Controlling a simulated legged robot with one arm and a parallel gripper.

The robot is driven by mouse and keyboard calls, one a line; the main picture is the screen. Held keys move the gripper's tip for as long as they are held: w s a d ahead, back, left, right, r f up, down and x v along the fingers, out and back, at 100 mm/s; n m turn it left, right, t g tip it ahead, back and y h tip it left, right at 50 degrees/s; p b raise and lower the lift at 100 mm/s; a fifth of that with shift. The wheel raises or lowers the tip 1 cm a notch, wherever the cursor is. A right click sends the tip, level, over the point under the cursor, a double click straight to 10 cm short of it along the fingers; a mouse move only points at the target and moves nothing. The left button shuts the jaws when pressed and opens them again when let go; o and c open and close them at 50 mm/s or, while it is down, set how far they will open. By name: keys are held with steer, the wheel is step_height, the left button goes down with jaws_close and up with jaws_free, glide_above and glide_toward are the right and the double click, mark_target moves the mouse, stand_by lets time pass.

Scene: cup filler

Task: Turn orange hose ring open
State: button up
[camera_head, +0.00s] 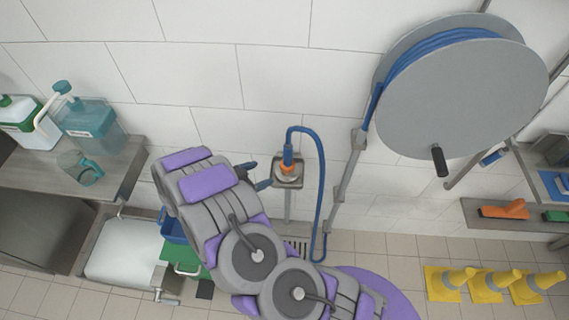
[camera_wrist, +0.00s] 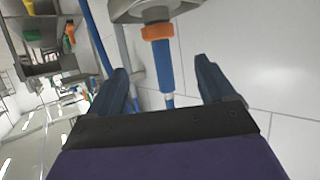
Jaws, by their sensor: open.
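The orange hose ring (camera_head: 287,169) sits at the base of the blue hose end (camera_head: 288,153), on a small metal bracket (camera_head: 289,182) by the white wall. In the wrist view the orange ring (camera_wrist: 157,31) shows near the top centre, around the blue hose end (camera_wrist: 163,66). My gripper (camera_head: 260,173) is just left of the ring in the head view. In the wrist view my gripper (camera_wrist: 166,80) is open, its two dark fingers apart on either side of the blue hose end. The fingers do not appear to touch the ring.
A large grey hose reel (camera_head: 450,100) hangs at the upper right. Blue hose (camera_head: 321,210) loops down beside a metal pipe. A shelf (camera_head: 60,180) at left holds teal and white containers.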

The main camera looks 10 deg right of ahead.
mark_target(284, 165)
steer(key=b+x, duration=0.1)
steer(key=x, duration=1.2)
steer(key=shift+f, duration=0.15)
steer(key=shift+w+d+f, duration=0.1)
steer(key=shift+w+d, duration=0.1)
steer(key=shift+d, duration=0.3)
steer(key=shift+a, duration=0.1)
steer(key=shift+a, duration=0.15)
steer(key=c, duration=1)
steer(key=shift+o, duration=0.2)
